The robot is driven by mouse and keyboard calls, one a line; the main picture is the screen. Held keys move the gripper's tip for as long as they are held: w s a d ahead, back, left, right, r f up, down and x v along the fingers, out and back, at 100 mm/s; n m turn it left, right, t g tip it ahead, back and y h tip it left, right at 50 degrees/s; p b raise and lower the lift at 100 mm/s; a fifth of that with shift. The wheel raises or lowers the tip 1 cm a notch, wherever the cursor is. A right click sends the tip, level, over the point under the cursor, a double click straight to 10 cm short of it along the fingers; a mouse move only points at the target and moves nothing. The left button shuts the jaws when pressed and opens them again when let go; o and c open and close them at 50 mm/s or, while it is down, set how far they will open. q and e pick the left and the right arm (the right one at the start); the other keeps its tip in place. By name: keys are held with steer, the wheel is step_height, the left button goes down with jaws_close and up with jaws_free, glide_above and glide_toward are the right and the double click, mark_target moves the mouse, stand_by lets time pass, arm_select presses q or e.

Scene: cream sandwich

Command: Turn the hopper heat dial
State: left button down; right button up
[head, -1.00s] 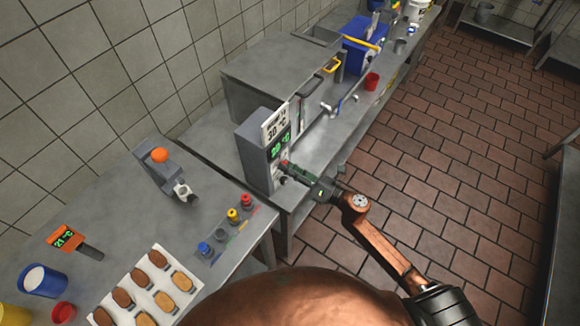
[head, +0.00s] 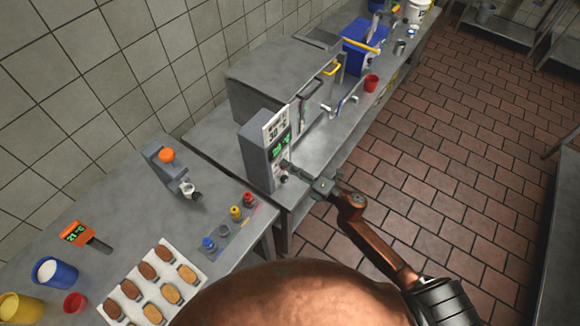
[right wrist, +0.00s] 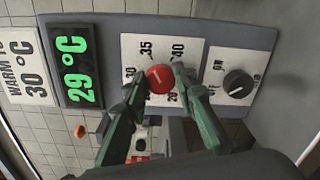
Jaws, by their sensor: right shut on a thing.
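The hopper heat dial is a red round knob (right wrist: 160,78) with a white pointer mark, on a white scale plate (right wrist: 186,52) marked up to 40, in the right wrist view. My right gripper (right wrist: 160,85) has its two green fingers on either side of the knob and is shut on it. In the head view the right gripper (head: 287,166) is at the front of the grey control box (head: 256,155) and hides the knob. The green display (right wrist: 75,65) reads 29 °C. My left gripper is not in view.
A black ON/OFF knob (right wrist: 238,84) sits beside the dial. A sign (right wrist: 26,68) reads warm to 30 °C. Coloured jars (head: 236,212) and a tray of biscuits (head: 124,283) lie on the left table. The tiled floor (head: 455,160) to the right is clear.

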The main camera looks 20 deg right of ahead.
steer(key=shift+w+d+r, duration=0.1)
steer(key=shift+d+r, duration=0.05)
steer(key=o, duration=1.2)
steer(key=shift+c, duration=0.2)
steer(key=v, duration=1.2)
